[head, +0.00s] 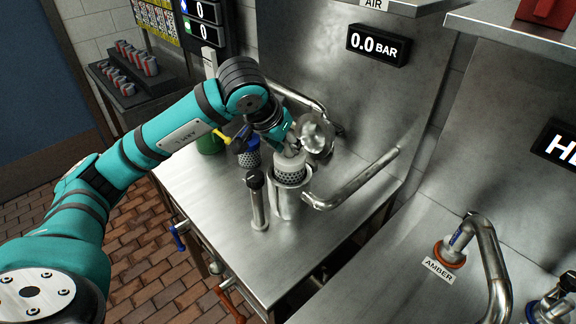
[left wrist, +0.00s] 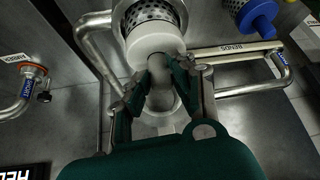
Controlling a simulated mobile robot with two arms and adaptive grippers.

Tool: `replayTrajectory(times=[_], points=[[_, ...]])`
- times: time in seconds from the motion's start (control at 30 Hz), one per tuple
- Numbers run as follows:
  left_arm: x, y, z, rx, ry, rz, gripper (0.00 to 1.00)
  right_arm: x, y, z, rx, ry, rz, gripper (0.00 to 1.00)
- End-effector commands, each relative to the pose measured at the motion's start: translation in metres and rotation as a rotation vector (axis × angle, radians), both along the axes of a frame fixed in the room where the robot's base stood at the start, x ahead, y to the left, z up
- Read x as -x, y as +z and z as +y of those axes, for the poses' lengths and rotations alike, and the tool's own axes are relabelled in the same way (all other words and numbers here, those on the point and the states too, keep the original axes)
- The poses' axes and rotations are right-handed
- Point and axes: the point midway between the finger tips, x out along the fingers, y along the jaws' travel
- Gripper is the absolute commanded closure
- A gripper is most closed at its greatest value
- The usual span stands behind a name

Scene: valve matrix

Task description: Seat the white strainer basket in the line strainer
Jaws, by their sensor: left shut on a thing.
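The white strainer basket (head: 291,162) has a white cap and a perforated metal body. It is at the mouth of the line strainer (head: 284,205), an upright steel cylinder. Its cap and some mesh show above the rim, and its lower end is hidden inside. My left gripper (head: 290,146) is above the strainer, shut on the basket's white handle. In the left wrist view the fingers (left wrist: 161,78) close on that handle, below the white cap (left wrist: 154,42). A round steel lid (head: 317,136) stands open behind the strainer. My right gripper is not in view.
A blue-capped basket (head: 248,155) and a green object (head: 210,144) stand left of the strainer. A steel post (head: 257,203) is close in front, and a curved pipe (head: 350,187) runs to the right. The bench's front left (head: 215,205) is clear.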

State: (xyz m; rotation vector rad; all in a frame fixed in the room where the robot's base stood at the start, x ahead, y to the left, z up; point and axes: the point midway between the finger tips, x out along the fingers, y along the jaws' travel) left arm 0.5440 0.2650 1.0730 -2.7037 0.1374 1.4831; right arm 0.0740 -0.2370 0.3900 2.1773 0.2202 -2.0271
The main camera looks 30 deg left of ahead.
Motion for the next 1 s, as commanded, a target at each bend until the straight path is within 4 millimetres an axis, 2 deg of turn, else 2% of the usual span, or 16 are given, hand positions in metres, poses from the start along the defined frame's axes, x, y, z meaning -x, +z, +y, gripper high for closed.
replayTrajectory(times=[0.2,0.4,0.8,0.83,1.0], points=[[0.001,-0.024,0.0,0.001,0.0,0.003,1.0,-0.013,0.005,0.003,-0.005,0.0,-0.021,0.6],[0.0,-0.048,0.0,0.001,0.0,0.0,1.0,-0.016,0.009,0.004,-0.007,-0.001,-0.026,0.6],[0.0,-0.053,0.0,0.001,0.001,-0.003,1.0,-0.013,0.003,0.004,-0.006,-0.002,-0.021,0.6],[0.0,-0.052,0.0,0.001,0.0,-0.001,0.74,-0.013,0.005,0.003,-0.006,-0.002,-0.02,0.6],[0.0,-0.052,0.0,0.001,0.0,-0.001,0.54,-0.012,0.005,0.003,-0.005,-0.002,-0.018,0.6]])
